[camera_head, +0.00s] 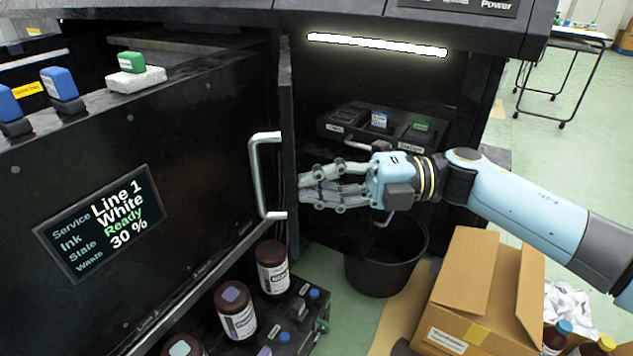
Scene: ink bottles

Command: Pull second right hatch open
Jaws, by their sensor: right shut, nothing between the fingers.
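The hatch door (288,90) is a black panel seen nearly edge-on, swung out from the machine. A silver bar handle (262,180) sits on its left side. The space right of the door is open and lit by a white light strip (377,45). My right gripper (303,188) is shut and empty, its fingertips just right of the door's inner side. I cannot tell if they touch it. My left gripper is not in view.
A dark bin (385,270) stands below the opening, and an open cardboard box (480,300) is at the lower right. Brown ink bottles (236,310) stand on a low black rack at lower centre. A display panel (100,222) reads Line 1 White.

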